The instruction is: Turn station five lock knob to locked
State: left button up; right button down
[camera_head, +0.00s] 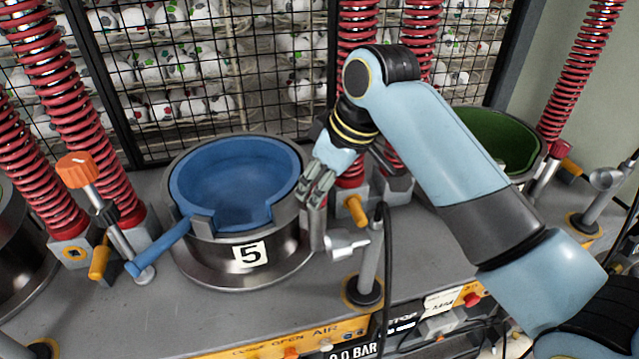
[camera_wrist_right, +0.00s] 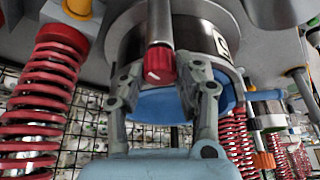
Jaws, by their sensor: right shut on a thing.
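Station five is a dark metal pot (camera_head: 240,262) with a blue insert (camera_head: 235,170) and a "5" label on its front. My right gripper (camera_head: 318,186) is at the pot's right rim, above a grey post (camera_head: 317,232). In the right wrist view, a red lock knob (camera_wrist_right: 160,66) on that post sits between the two fingers of my right gripper (camera_wrist_right: 160,92), which is shut on it. The fingers hide the knob in the head view. Whether the knob reads locked cannot be told. My left gripper is not in view.
An orange knob (camera_head: 77,170) on a tilted post stands left of the pot. A blue handle (camera_head: 158,247) sticks out at front left. A grey lever post (camera_head: 369,262) stands at front right. Red springs (camera_head: 85,110) and a wire cage are behind.

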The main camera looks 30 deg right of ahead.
jog(key=m, duration=0.2)
jog(key=shift+a+m+h, duration=0.1)
jog(key=shift+m+h, duration=0.2)
jog(key=shift+h, duration=0.1)
jog(key=c, duration=0.9)
grip_release()
jog(key=shift+c, duration=0.2)
jog(key=v, duration=1.2)
jog(key=shift+s, duration=0.15)
